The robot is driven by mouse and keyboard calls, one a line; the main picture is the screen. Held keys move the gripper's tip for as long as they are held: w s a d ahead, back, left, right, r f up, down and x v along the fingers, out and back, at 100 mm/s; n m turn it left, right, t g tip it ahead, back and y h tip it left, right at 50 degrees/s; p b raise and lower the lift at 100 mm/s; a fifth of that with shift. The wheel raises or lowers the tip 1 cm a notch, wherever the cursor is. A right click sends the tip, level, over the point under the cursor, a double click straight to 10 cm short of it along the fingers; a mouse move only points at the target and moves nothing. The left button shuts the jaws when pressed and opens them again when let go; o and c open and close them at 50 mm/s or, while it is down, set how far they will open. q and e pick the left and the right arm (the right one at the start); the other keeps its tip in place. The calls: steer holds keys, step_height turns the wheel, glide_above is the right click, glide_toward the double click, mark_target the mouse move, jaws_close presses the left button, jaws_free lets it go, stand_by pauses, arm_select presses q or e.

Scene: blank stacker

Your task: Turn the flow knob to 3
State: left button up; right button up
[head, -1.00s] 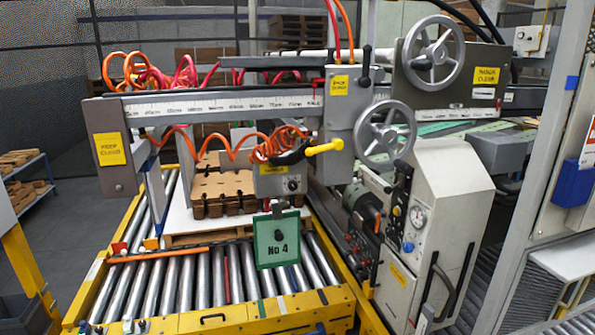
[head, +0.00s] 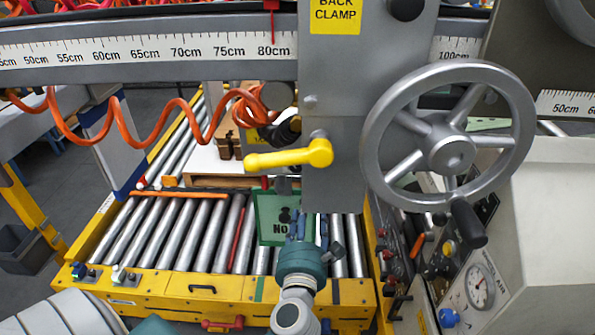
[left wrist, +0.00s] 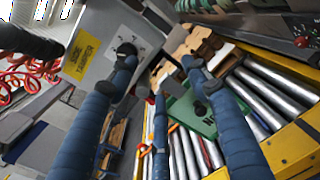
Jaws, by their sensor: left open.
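My left gripper (head: 308,226) has blue fingers and rises from the bottom middle of the head view, in front of the green No 4 sign (head: 270,228). In the left wrist view the gripper (left wrist: 158,58) is open and empty, its fingers well apart. The grey side tamper box (left wrist: 112,25) with a yellow label is at upper left there, behind the left finger. A dark round part at that fingertip overlaps the box face; I cannot tell whether it is a knob. No flow marking or number is readable. My right gripper is out of view.
A grey handwheel (head: 450,152) and a yellow lever (head: 290,157) stand out above my left gripper. A pressure gauge (head: 480,287) is at lower right. Metal rollers (head: 185,235) inside a yellow frame lie below. An orange coiled hose (head: 150,125) hangs at left.

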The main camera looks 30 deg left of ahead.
mark_target(296, 169)
arm_select(q)
step_height(296, 169, up, 5)
steer(key=s+a+n+y, duration=0.1)
steer(key=s+a+n, duration=0.15)
steer(key=n, duration=0.25)
steer(key=x, duration=0.9)
steer(key=shift+w+a+f, duration=0.1)
steer(key=shift+w+f, duration=0.1)
steer(key=shift+w, duration=0.2)
steer(key=shift+w+a+g, duration=0.3)
steer(key=shift+w, duration=0.15)
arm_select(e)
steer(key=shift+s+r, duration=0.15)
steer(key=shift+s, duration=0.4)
arm_select(q)
steer(key=c, duration=1.1)
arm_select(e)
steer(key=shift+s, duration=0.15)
